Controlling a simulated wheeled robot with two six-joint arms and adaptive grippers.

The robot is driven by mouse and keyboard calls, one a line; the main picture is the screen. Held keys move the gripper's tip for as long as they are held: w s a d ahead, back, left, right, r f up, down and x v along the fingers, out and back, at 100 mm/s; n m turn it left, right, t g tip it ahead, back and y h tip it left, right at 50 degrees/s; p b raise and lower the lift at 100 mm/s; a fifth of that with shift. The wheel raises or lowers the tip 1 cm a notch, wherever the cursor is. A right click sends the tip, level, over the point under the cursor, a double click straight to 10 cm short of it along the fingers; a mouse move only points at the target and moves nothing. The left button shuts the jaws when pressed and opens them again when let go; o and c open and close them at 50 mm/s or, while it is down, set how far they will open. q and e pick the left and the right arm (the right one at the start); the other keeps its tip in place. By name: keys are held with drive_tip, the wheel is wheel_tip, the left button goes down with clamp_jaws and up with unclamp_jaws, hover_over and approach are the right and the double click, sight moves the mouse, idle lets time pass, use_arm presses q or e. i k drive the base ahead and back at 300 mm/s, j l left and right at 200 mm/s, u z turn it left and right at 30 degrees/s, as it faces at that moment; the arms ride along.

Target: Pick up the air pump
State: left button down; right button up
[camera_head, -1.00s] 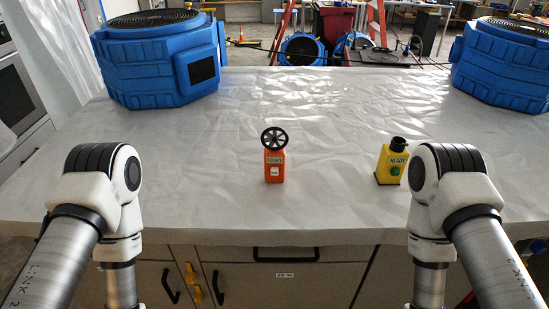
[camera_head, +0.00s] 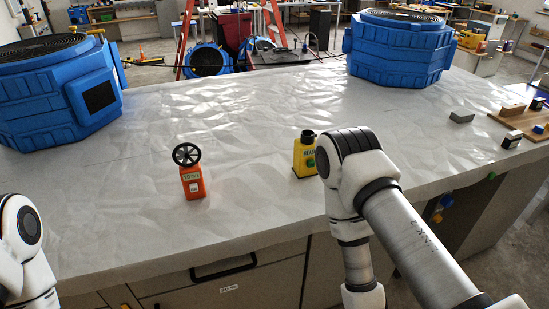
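My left arm shows only at the bottom left edge, and my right arm stands right of centre at the table's front. Neither gripper is in view.
Large blue fan units stand at the table's left end (camera_head: 85,110) and far side (camera_head: 398,52). A grey block (camera_head: 461,116) and a wooden board (camera_head: 535,122) with small items lie at the right end. The table between the blue units is clear.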

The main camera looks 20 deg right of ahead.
sight(304, 146)
drive_tip(key=l, duration=1.75)
drive_tip(key=u, duration=0.05)
